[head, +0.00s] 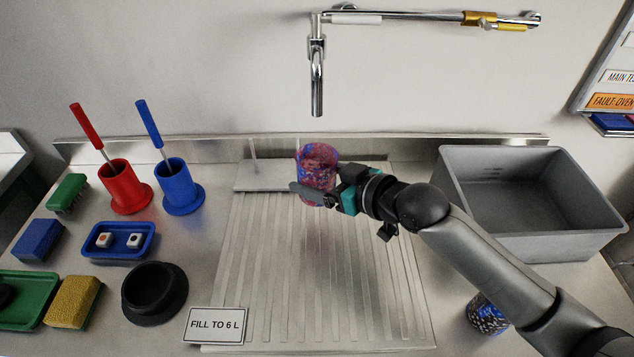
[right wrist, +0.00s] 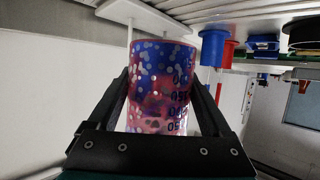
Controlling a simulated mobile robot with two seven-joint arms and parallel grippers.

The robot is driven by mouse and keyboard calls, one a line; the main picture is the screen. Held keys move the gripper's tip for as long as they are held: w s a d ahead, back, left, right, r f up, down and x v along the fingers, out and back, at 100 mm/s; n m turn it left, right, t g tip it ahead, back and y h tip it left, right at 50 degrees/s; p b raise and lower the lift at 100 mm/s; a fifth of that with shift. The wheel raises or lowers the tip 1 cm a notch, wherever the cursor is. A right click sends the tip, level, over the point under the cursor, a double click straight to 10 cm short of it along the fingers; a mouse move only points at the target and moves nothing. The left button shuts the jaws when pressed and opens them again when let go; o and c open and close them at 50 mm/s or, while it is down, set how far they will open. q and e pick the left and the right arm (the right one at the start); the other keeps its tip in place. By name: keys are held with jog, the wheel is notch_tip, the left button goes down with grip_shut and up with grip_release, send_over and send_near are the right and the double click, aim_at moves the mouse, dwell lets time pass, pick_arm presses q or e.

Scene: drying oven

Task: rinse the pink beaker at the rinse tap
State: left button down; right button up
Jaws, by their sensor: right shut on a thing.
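The pink beaker (head: 319,157) is see-through pink with blue and pale speckles and dark volume marks. My right gripper (head: 318,194) is shut on it and holds it near the back of the ribbed drainboard, below the tap. In the right wrist view the beaker (right wrist: 158,88) stands between the two fingers (right wrist: 160,110). The rinse tap (head: 317,85) is a chrome wall spout pointing down, with its mouth above the beaker and apart from it. I see no water running. My left gripper is not in view.
A grey basin (head: 530,225) stands at the right. A speckled blue container (head: 487,315) is partly behind my right arm. A white peg stand (head: 262,176) is just left of the beaker. Red (head: 126,188) and blue (head: 178,187) brush holders stand left. A sign (head: 215,325) stands in front.

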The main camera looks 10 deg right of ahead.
aim_at(304, 149)
jog(key=shift+r, duration=0.7)
jog(key=shift+r+p, duration=0.55)
notch_tip(304, 149, up, 4)
jog(key=p, duration=0.4)
jog(key=shift+p, duration=0.35)
jog(key=shift+f, duration=0.1)
